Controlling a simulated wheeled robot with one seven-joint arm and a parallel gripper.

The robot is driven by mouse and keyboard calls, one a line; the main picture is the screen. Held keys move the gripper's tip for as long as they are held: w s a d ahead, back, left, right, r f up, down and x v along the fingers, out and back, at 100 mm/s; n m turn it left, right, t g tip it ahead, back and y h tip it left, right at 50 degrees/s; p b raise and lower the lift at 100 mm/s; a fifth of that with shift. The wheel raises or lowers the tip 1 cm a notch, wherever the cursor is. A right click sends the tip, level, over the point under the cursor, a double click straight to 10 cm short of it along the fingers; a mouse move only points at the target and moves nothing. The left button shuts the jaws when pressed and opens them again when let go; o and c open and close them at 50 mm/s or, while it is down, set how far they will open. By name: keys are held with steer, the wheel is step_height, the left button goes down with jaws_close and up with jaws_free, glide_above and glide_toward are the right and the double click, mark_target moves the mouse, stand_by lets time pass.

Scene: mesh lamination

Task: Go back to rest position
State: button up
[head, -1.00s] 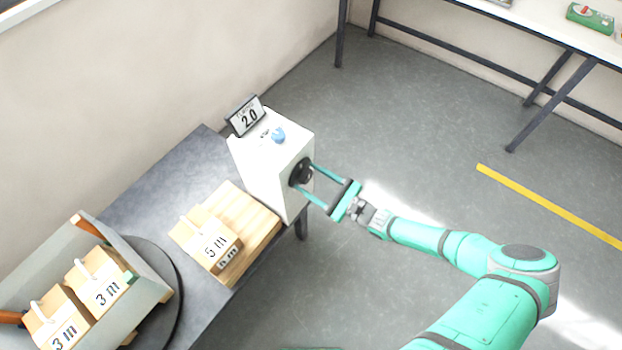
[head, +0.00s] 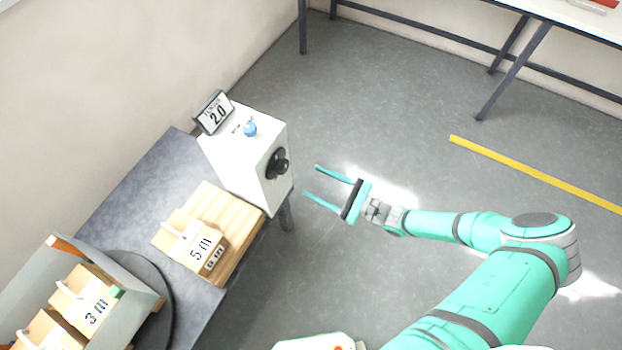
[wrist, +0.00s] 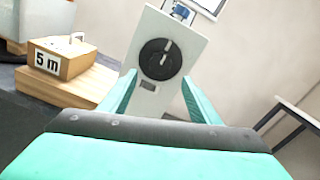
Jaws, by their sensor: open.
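My gripper (head: 312,181) is open and empty in the head view, to the right of the white machine (head: 236,160) and apart from it. The machine's black knob (head: 277,163) faces my fingers across a clear gap. In the wrist view the knob (wrist: 160,59) shows beyond and between my two fingers (wrist: 158,95). A display reading 2.0 (head: 214,113) and a blue knob (head: 250,129) sit on top of the machine.
The machine stands on a grey table (head: 140,180) beside a wooden block labelled 5 m (head: 200,247) on a wooden board. A bin (head: 45,270) with 3 m blocks is at lower left. A white table (head: 570,15) stands at the back right. Open floor surrounds my arm.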

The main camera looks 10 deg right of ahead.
steer(key=shift+d, duration=0.1)
stand_by(0.5)
steer(key=s+d+f+n+t+h, duration=0.1)
steer(key=s+f+n+h, duration=0.15)
steer(key=s, duration=0.65)
steer(key=s+f+n+h, duration=0.1)
steer(key=s+n, duration=0.3)
steer(key=s, duration=0.6)
steer(key=s+d+f+n+t+h, duration=0.1)
steer(key=s+n+h, duration=0.15)
steer(key=s, duration=0.65)
steer(key=s+a+r+n+t+h, duration=0.2)
steer(key=s+a+r+n+h, duration=0.15)
steer(key=s+a+n, duration=0.35)
steer(key=w+a+r+n+h, duration=0.2)
steer(key=r, duration=0.3)
steer(key=w+a+r+n+h, duration=0.1)
steer(key=a+r+n+h, duration=0.1)
steer(key=r, duration=0.3)
steer(key=shift+w+n+t+h, duration=0.4)
steer(key=shift+n+h, duration=0.15)
steer(key=shift+n, duration=0.25)
